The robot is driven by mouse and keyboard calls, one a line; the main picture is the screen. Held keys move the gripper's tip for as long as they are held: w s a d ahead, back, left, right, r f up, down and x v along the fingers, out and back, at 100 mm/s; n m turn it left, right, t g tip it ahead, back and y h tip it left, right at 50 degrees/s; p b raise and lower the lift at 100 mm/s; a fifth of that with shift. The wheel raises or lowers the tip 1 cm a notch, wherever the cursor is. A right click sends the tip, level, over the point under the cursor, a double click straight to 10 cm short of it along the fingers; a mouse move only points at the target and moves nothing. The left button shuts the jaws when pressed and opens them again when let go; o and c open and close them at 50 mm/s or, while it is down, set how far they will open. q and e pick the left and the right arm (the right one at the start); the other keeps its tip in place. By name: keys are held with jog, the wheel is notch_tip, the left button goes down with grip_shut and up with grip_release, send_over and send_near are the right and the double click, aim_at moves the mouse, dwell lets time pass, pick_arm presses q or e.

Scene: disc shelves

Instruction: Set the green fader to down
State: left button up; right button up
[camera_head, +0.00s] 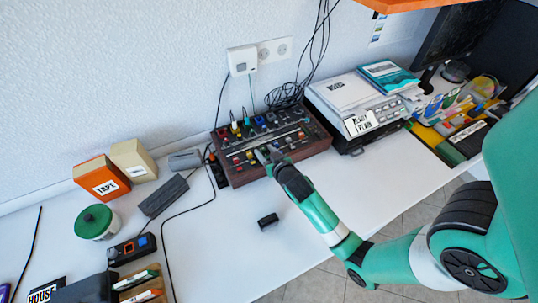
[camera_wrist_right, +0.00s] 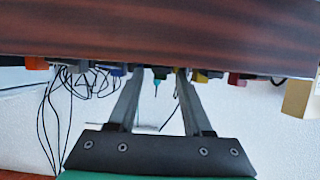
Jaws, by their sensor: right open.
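The fader console (camera_head: 235,176) is a dark box with wooden sides. It stands against the wall, with colored caps and plugs on its top. My right gripper (camera_head: 268,156) is at the front edge of the console, over its near row of caps. In the right wrist view, its two fingers (camera_wrist_right: 161,76) are apart, with their tips at the console's wooden side (camera_wrist_right: 160,30). Several colored caps show along that edge. I cannot clearly pick out the green fader; the gripper may hide it. My left gripper is not in view.
A printer-like device (camera_head: 352,105) stands right of the console. An orange box (camera_head: 102,177), a green-lidded jar (camera_head: 95,221) and a dark bar (camera_head: 163,195) lie to the left. A small black block (camera_head: 268,220) lies in front. Cables run beside the console.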

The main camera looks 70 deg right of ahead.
jog(key=p+v, duration=0.3)
jog(key=v, duration=0.8)
jog(key=shift+s+a, duration=0.1)
